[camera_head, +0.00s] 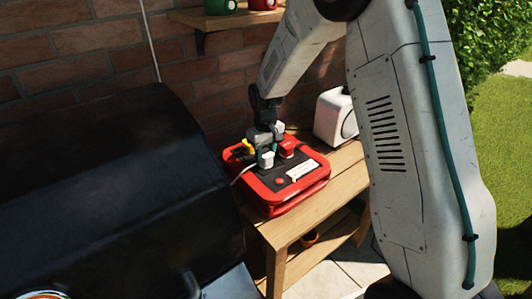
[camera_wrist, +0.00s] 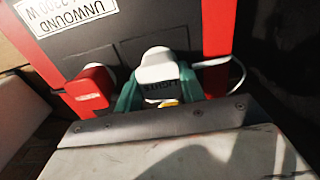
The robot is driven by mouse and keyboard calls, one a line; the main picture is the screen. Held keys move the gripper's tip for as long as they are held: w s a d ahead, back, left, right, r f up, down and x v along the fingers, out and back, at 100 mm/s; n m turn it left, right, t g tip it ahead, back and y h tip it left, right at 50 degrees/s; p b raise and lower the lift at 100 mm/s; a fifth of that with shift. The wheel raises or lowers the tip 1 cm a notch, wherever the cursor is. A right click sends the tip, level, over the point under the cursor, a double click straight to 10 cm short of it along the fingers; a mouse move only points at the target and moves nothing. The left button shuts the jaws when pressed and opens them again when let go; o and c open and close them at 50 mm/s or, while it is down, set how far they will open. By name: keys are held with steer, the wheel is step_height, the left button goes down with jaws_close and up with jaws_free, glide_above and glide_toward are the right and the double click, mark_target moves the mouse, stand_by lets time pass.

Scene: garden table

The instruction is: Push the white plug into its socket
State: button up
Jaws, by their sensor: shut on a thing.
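The white plug (camera_head: 266,160) is at the black top of the red socket box (camera_head: 306,188) in the head view. My gripper (camera_head: 267,149) points down over the box and is shut on the plug. In the wrist view the white plug (camera_wrist: 162,66) sits between the teal fingers of my gripper (camera_wrist: 163,90), with dark lettering on its near face. A white cable (camera_wrist: 237,76) runs off to its right. The plug's pins and the socket under it are hidden, so I cannot tell how deep it sits.
A red plug (camera_head: 287,147) stands close beside my gripper, also in the wrist view (camera_wrist: 90,92). A yellow plug (camera_head: 246,147) is on the other side. A dark barrel-shaped grill (camera_head: 110,190) stands left, a white appliance (camera_head: 334,115) behind on the wooden table (camera_head: 300,225).

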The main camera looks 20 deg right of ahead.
steer(key=shift+f, duration=0.3)
steer(key=o, duration=1)
steer(key=shift+r, duration=0.1)
step_height(320, 180, up, 8)
steer(key=shift+f, duration=0.15)
